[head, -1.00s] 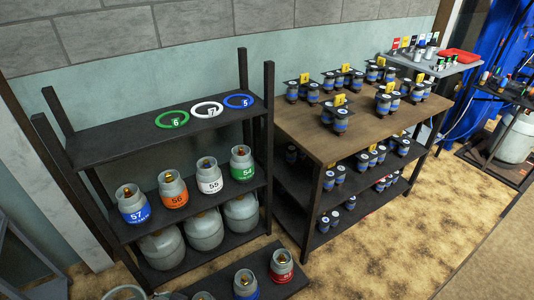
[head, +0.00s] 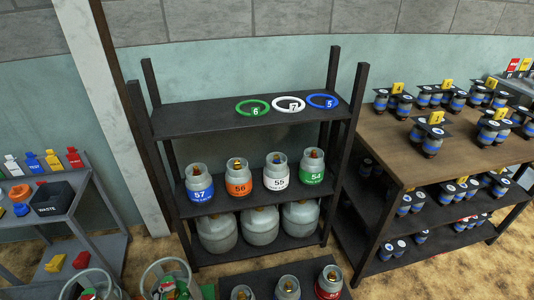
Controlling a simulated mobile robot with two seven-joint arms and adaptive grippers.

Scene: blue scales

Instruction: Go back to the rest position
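The task names no object. Neither of my grippers shows in the head view, so I cannot see whether they are open or shut. In front of me stands a dark shelf rack (head: 190,125). On its top lie a green ring (head: 252,107), a white ring (head: 289,104) and a blue ring (head: 323,101). On its middle shelf stand upright gas cylinders with a blue label 57 (head: 199,184), an orange label 56 (head: 238,178), a white label 55 (head: 277,172) and a green label 54 (head: 312,168).
Larger grey cylinders (head: 260,226) fill the bottom shelf. A low dark platform (head: 262,273) with cylinders stands in front. A wooden-topped table (head: 378,140) with blue-banded canisters is at right. A grey shelf (head: 88,215) with a black waste bin (head: 52,200) is at left.

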